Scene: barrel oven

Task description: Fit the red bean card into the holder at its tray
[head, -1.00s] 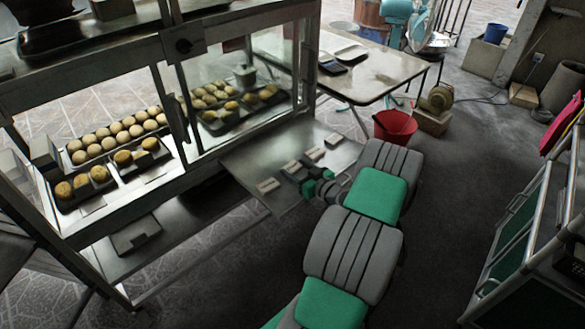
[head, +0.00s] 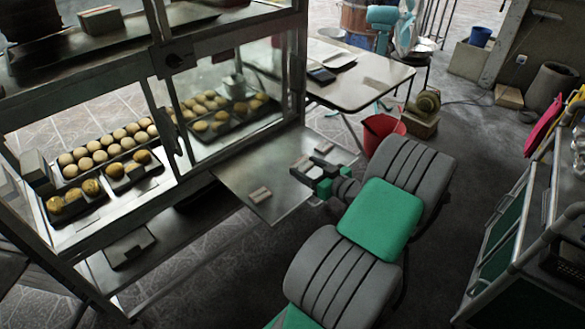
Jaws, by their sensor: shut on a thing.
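My gripper (head: 304,172) is low over the steel shelf (head: 242,178) in front of the glass cabinet, shut on a small pale card (head: 301,162). Its fingers partly hide the card, and I cannot read its label or tell whether it is the red bean one. Two other pale cards lie on the shelf, one to the left (head: 260,195) and one behind to the right (head: 323,148). Trays of pale round buns (head: 108,150) and golden buns (head: 68,203) stand inside the cabinet. I cannot make out a card holder at any tray.
The cabinet frame and post (head: 170,125) stand between the shelf and the buns. A table (head: 385,75) is behind, with a red bucket (head: 380,132) beside it. A green-panelled cart (head: 500,235) stands at the right.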

